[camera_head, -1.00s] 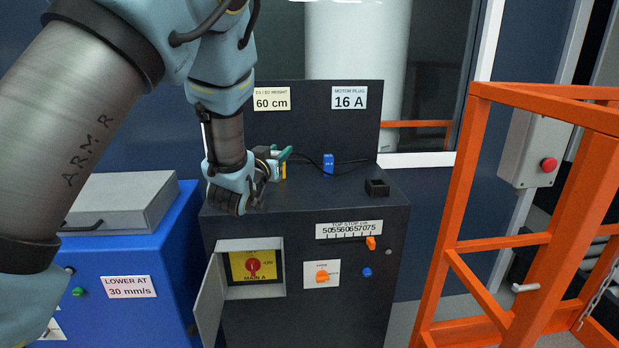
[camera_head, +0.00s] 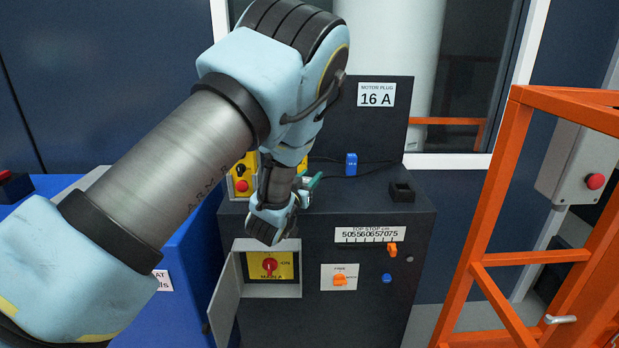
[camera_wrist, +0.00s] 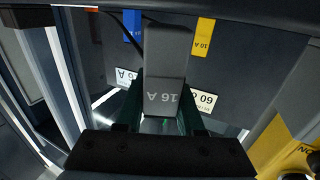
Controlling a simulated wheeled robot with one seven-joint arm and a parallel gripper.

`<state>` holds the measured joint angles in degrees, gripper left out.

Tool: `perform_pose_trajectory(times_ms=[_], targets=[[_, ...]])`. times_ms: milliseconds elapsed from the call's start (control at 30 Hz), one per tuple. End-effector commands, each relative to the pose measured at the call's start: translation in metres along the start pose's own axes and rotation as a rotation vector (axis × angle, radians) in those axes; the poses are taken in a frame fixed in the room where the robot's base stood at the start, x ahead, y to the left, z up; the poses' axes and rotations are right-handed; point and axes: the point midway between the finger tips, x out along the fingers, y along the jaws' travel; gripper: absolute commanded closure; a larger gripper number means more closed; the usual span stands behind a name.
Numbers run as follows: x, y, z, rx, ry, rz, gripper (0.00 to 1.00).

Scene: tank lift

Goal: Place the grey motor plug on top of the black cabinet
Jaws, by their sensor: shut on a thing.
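The grey motor plug (camera_wrist: 166,55), marked 16 A, is between the dark green fingers of my gripper (camera_wrist: 164,112) in the wrist view. The gripper is shut on it. In the head view my gripper (camera_head: 308,186) is over the left part of the black cabinet's top (camera_head: 350,205), and my wrist hides the plug there. I cannot tell whether the plug touches the top. A small black open socket block (camera_head: 402,192) sits on the right of the top.
The cabinet's small door (camera_head: 224,302) hangs open. An orange frame (camera_head: 497,200) stands at the right.

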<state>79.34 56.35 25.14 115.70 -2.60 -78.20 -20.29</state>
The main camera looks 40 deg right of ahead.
Motion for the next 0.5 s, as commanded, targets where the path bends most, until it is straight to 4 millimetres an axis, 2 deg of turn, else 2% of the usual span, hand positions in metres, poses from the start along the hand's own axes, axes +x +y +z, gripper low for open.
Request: perform_pose_trajectory(times_ms=[433, 467, 500], targets=[[0.0000, -0.0006, 0.0093, 0.000, 0.002, -0.001, 1.00], [-0.0001, -0.0005, 0.0094, 0.000, 0.001, -0.001, 0.62], [-0.0001, -0.0005, 0.0084, 0.000, 0.001, -0.001, 0.57]])
